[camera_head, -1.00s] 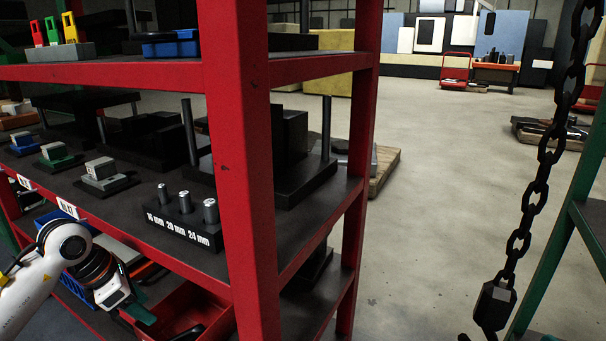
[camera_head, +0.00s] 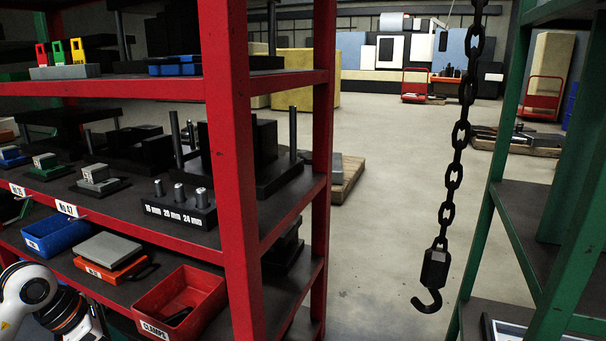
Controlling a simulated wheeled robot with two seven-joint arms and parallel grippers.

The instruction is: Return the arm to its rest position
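My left arm (camera_head: 50,305) shows at the lower left corner, in front of the red shelf rack (camera_head: 228,150). Its white and black wrist links are visible there. The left gripper's fingers are below the bottom edge of the picture and out of sight. My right arm and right gripper are not in view.
A red bin (camera_head: 180,300) marked "CLAMPS", a blue bin (camera_head: 57,232) and an orange-based block (camera_head: 107,250) sit on the lower shelf. A chain with a hook (camera_head: 432,285) hangs in the aisle. A green rack (camera_head: 480,235) stands at right.

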